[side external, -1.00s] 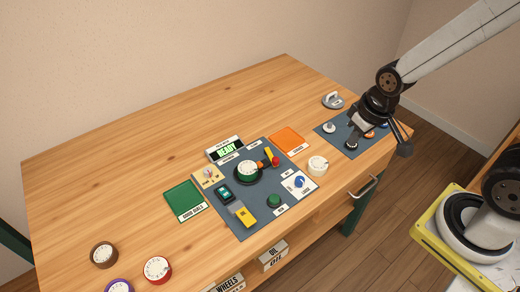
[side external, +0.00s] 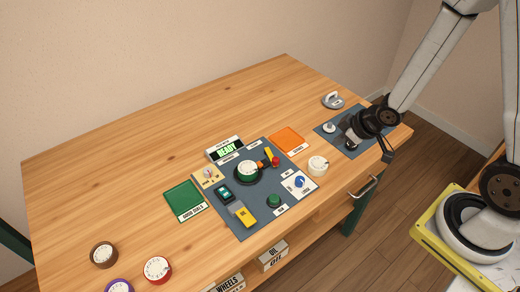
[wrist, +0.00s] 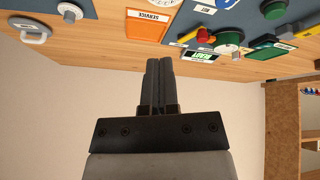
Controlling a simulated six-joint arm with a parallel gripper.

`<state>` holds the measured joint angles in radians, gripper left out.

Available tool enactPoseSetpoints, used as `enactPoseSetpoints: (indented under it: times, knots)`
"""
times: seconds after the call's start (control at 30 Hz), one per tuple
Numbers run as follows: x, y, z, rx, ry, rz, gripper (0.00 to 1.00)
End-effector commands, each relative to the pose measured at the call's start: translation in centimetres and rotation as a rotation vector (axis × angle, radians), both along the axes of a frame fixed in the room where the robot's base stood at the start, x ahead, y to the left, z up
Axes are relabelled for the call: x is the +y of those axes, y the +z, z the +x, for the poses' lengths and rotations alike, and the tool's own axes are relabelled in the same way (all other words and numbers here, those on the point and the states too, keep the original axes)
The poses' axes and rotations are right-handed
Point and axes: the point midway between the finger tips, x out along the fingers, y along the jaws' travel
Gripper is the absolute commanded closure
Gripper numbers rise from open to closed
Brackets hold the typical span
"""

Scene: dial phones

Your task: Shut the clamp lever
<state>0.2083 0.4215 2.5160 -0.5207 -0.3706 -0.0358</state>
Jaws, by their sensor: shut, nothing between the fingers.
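What looks like the clamp lever (side external: 270,156), a yellow bar with a red knob, stands at the upper right of the round green-based holder on the dark panel. A white dial (side external: 248,168) sits in that holder. In the wrist view the lever (wrist: 203,36) shows upside down beside the green holder (wrist: 229,38). My gripper (side external: 347,130) is over the small dark board at the right, well away from the lever. In the wrist view my gripper's fingers (wrist: 158,68) are together and empty. The wrist and fingers partly hide the board.
The dark board (side external: 325,140) under my gripper carries several small posts. A grey ring-handled object (side external: 332,100) stands behind. The table's back left is clear.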

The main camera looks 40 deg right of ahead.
Motion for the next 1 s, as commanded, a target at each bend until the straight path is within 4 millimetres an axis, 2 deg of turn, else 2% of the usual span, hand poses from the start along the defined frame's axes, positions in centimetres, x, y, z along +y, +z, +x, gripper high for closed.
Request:
enactPoseSetpoints:
  times: [0.1, 0.3, 0.53, 1.0]
  knots:
    - [0.4, -1.7, 0.1, -0.052, 0.076, 0.046, 1.00]
    - [1.7, -3.3, -0.2, -0.144, 0.185, 0.149, 1.00]
    - [2.7, -3.9, -0.6, -0.206, 0.244, 0.228, 1.00]
    - [3.1, -4.3, -0.2, -0.212, 0.252, 0.236, 1.00]
